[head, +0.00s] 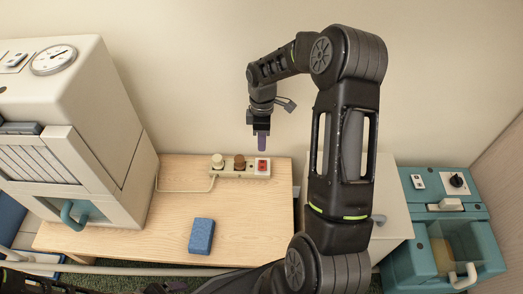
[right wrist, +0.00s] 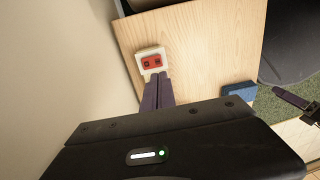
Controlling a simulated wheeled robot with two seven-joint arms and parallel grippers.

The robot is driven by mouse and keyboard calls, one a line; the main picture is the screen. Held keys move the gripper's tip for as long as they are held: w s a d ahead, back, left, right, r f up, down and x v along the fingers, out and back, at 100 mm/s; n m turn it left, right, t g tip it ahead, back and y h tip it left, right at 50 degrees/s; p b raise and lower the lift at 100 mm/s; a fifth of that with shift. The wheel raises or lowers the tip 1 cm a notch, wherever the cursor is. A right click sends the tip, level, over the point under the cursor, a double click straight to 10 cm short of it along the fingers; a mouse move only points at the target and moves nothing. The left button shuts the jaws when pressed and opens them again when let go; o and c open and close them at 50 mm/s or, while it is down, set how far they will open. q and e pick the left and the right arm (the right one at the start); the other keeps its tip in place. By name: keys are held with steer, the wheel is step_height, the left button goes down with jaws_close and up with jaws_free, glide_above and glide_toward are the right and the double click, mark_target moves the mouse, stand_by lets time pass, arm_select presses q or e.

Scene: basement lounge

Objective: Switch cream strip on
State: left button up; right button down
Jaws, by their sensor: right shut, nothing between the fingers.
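The cream strip (head: 228,174) lies near the back edge of the wooden table, with a red rocker switch (head: 262,166) at its right end. A cream plug (head: 217,161) and a brown plug (head: 239,162) sit in it. My right gripper (head: 262,148) is shut and empty, its purple fingers pointing down above the switch end. In the right wrist view the fingertips (right wrist: 157,78) appear just below the red switch (right wrist: 153,62); contact cannot be told. My left gripper (right wrist: 292,98) shows small at the right of the right wrist view; its opening is unclear.
The wooden table (head: 165,225) holds a blue sponge (head: 201,236) towards the front, with clear surface around it. A large cream machine with a gauge (head: 53,60) stands at left. A teal unit (head: 445,235) stands at right. The wall is close behind the strip.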

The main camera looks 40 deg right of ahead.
mark_target(262, 169)
steer(key=f, duration=0.3)
steer(key=f+b, duration=0.1)
steer(key=f, duration=0.2)
steer(key=f+b, duration=0.1)
steer(key=f, duration=0.1)
steer(key=shift+s+a+f, duration=0.35)
steer(key=shift+s+f, duration=0.05)
steer(key=shift+f+b, duration=0.25)
steer(key=shift+b, duration=0.05)
steer(key=shift+s+a+f, duration=0.1)
steer(key=shift+s+f, duration=0.05)
steer(key=shift+f, duration=0.1)
steer(key=shift+w+d+r, duration=0.3)
steer(key=shift+w+d, duration=0.2)
steer(key=shift+w, duration=0.1)
